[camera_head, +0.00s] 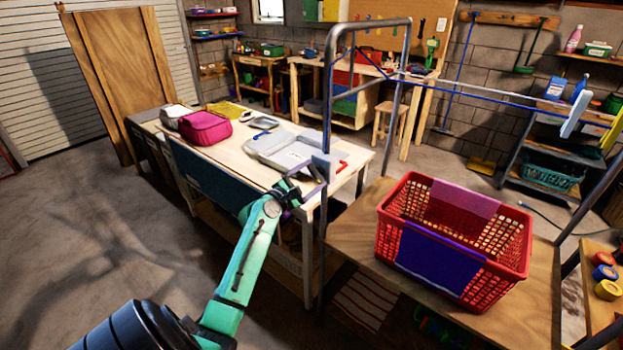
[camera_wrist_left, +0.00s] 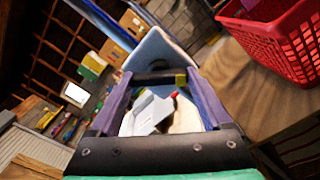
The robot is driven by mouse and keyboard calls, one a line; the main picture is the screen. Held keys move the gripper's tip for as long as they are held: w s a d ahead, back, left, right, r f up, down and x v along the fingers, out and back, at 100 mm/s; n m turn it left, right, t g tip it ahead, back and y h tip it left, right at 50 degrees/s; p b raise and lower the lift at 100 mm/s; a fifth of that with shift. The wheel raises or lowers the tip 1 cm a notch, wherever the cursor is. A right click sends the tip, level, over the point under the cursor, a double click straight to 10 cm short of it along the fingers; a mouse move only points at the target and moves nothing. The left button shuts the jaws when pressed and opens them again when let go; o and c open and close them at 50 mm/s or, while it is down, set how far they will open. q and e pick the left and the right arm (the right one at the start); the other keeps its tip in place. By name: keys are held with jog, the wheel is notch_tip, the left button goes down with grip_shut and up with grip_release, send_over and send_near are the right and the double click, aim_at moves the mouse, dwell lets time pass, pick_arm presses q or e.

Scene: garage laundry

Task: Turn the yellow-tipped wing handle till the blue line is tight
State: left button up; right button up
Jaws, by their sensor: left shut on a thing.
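My left gripper (camera_head: 307,182) is shut at a grey block (camera_head: 324,164) on the left metal post. A red tip (camera_head: 341,167) sticks out beside the block. In the left wrist view, my purple fingers (camera_wrist_left: 157,92) stand either side of a grey piece, with a small yellow tip (camera_wrist_left: 181,80) and a red tip (camera_wrist_left: 174,94) near the right finger. The handle's body is mostly hidden by the fingers. The blue line (camera_head: 480,97) runs from the left post toward the right end block (camera_head: 577,112); its tightness is hard to tell. My right gripper is out of view.
A red basket (camera_head: 510,245) with purple cloths stands on a wooden bench (camera_head: 350,215) right of the post. A table (camera_head: 250,150) with a pink bag (camera_head: 205,127) lies behind my left arm. Open floor (camera_head: 80,230) lies to the left.

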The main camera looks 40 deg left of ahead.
pick_arm(q)
jog(key=m+b, duration=0.1)
jog(key=m, duration=0.2)
jog(key=shift+f+m, duration=0.15)
jog(key=shift+m, duration=0.25)
jog(key=m+b, duration=0.2)
jog(key=m, duration=0.1)
jog(key=shift+m, duration=0.3)
jog(key=m+b, duration=0.1)
jog(key=m, duration=0.2)
jog(key=shift+m, duration=0.3)
jog(key=m+b, duration=0.1)
jog(key=m, duration=0.2)
jog(key=shift+m+b, duration=0.3)
jog(key=m, duration=0.3)
jog(key=shift+m+b, duration=0.3)
jog(key=shift+b, duration=0.1)
jog(key=m, duration=0.2)
jog(key=shift+m, duration=0.4)
jog(key=m, duration=0.6)
jog(key=shift+m, duration=0.4)
